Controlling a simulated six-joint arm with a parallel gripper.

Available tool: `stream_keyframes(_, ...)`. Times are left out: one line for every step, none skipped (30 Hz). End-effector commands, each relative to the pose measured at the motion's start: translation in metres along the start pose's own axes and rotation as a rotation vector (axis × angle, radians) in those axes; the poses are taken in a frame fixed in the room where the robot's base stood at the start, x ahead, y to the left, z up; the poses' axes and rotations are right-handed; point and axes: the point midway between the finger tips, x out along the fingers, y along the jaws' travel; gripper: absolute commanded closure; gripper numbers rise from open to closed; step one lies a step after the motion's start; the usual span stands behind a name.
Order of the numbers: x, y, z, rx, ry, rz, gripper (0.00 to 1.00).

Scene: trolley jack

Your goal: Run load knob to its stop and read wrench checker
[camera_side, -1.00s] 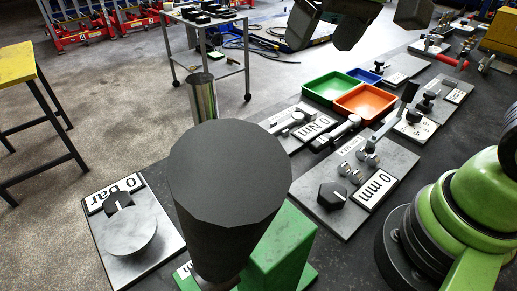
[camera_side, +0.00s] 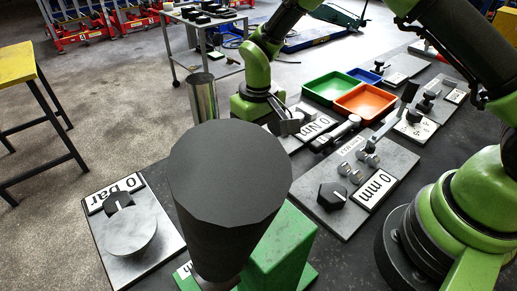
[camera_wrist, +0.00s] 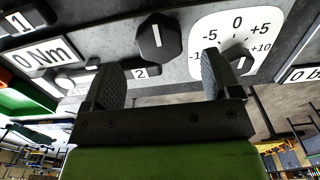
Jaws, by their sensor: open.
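The wrench checker is a grey plate with a "0 Nm" display (camera_wrist: 45,55); its display also shows in the side view (camera_side: 318,126). A black faceted knob with a white line (camera_wrist: 158,38), which looks like the load knob, stands on this plate. My gripper (camera_wrist: 163,68) is open, its two ribbed fingers below the knob in the wrist view, with nothing between them. In the side view my gripper (camera_side: 287,122) is low over the checker plate and hides the knob there.
A white dial marked -5, 0, +5, +10 (camera_wrist: 236,38) with a small black knob lies right of the load knob. A green tray (camera_side: 331,84) and an orange tray (camera_side: 366,101) stand behind the checker. A "0 mm" plate (camera_side: 374,190) lies in front, a dark cylinder (camera_side: 229,170) nearer the camera.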

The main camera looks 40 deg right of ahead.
Motion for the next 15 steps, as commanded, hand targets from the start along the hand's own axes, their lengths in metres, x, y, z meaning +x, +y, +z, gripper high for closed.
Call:
stream_keyframes(0.011,0.000,0.001,0.000,-0.005,0.001,0.17)
stream_keyframes(0.016,0.000,0.001,-0.001,-0.005,0.001,0.17)
stream_keyframes(0.022,0.000,0.001,-0.001,-0.004,0.001,0.17)
stream_keyframes(0.027,0.000,0.001,0.000,-0.004,0.001,0.17)
stream_keyframes(0.031,0.000,0.001,0.000,-0.004,0.000,0.17)
stream_keyframes(0.035,0.000,0.001,0.000,-0.003,0.000,0.17)
stream_keyframes(0.038,0.000,0.001,0.001,-0.003,0.000,0.17)
stream_keyframes(0.041,0.000,0.000,0.001,-0.002,0.000,0.17)
stream_keyframes(0.043,0.000,0.000,0.001,-0.001,0.000,0.17)
stream_keyframes(0.045,0.000,0.000,0.001,0.000,0.000,0.17)
stream_keyframes(0.046,0.000,0.000,0.001,0.000,0.000,0.17)
stream_keyframes(0.047,0.000,0.000,0.001,0.000,0.000,0.17)
stream_keyframes(0.047,0.000,0.000,0.001,0.000,0.000,0.17)
stream_keyframes(0.047,0.000,0.000,0.001,0.000,-0.001,0.17)
stream_keyframes(0.047,0.000,0.000,0.001,0.001,-0.001,0.17)
